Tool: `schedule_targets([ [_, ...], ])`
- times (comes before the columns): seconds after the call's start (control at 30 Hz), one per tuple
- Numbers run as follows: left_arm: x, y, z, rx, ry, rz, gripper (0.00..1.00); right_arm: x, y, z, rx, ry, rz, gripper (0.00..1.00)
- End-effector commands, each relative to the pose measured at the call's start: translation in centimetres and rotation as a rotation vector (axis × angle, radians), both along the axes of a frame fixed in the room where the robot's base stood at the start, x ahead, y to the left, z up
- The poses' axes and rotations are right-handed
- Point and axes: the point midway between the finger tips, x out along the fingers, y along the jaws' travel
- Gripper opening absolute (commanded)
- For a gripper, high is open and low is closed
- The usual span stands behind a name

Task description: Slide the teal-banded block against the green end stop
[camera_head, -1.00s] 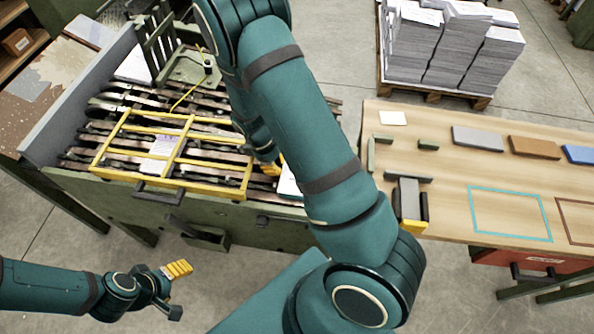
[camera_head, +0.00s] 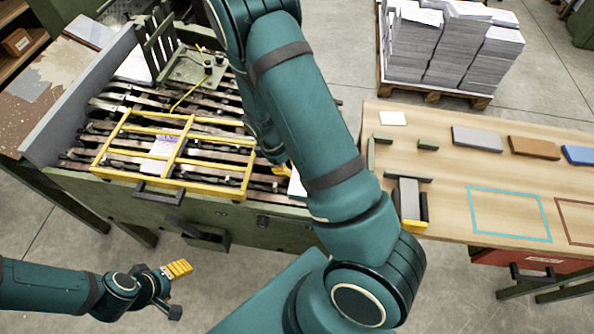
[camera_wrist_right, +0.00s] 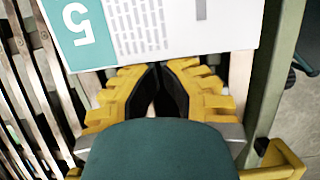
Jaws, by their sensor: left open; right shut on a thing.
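The teal-banded block (camera_wrist_right: 170,30) is white with printed lines and a teal patch bearing an upside-down 5. It lies flat across the slats in the right wrist view. My right gripper (camera_wrist_right: 160,72) is shut at its near edge, its yellow fingers close together. In the head view the block (camera_head: 297,186) shows only as a white sliver, mostly hidden by my right arm. A green rail (camera_wrist_right: 271,80) runs beside the block's right end; I cannot tell if they touch or if this is the end stop. My left gripper (camera_head: 174,279) is open and empty, low at the left.
A yellow frame (camera_head: 171,165) lies over the slatted bed, with a white labelled piece (camera_head: 164,147) below it. The wooden table (camera_head: 455,190) at right carries grey, brown and blue blocks and a teal outline. Paper stacks (camera_head: 440,45) stand on a pallet behind.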

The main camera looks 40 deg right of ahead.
Motion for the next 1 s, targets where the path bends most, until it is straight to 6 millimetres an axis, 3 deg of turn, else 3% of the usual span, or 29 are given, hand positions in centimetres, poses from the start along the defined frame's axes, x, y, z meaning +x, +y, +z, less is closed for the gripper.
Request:
schedule_targets([
  [1.0,0.0,0.0,0.3,0.0,0.0,0.0,0.66,-2.9,-2.5,0.0,-0.001,0.002,0.0,0.0],
])
